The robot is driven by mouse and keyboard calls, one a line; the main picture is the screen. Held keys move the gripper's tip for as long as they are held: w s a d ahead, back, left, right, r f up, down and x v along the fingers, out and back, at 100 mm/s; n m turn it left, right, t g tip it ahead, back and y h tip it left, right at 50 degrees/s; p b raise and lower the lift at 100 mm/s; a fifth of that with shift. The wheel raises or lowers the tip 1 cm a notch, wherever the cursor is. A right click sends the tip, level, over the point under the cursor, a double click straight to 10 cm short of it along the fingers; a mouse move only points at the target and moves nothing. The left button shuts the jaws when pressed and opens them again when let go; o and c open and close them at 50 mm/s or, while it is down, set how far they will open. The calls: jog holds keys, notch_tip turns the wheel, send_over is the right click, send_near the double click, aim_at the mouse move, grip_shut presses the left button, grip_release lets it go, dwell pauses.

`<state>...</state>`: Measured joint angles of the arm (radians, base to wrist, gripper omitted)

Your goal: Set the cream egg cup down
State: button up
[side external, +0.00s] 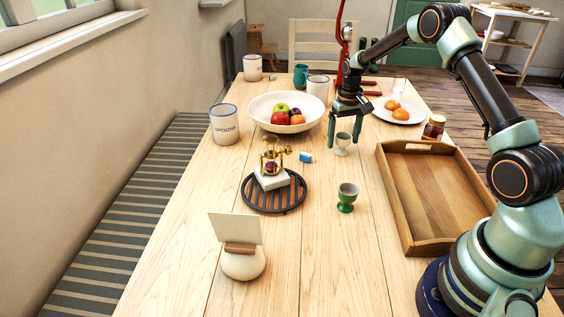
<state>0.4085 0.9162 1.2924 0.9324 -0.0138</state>
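The cream egg cup (342,144) is upright right of the middle of the side external view, and its foot appears to rest on the wooden table (305,235). My gripper (345,140) points down over it. Its two green fingers are spread apart, one to each side of the cup in the picture. Gaps show between the fingers and the cup, so the gripper looks open. I cannot tell from this one view how far the fingers reach around the cup in depth.
A green egg cup (347,197) stands nearer the camera. A wooden tray (393,219) lies to the right. A fruit bowl (258,117), a blue block (305,157) and a round dark trivet (274,207) are to the left. A plate of oranges (381,117) is behind. The table's front middle is clear.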

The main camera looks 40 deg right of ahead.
jog(key=s+a+r+n+t, duration=0.1)
jog(key=a+r, duration=0.2)
jog(key=r, duration=0.6)
jog(key=s+a+r, duration=0.1)
jog(key=a+r, duration=0.1)
jog(key=r, duration=0.7)
jog(key=s+a+r+n+t, duration=0.1)
jog(key=s+a+r+t, duration=0.1)
jog(key=s+a, duration=0.5)
jog(key=s+a+r+n+t, duration=0.2)
jog(key=s+a, duration=0.6)
jog(key=s, duration=0.2)
jog(key=shift+a+n+t, duration=0.25)
jog(key=shift+n+t, duration=0.05)
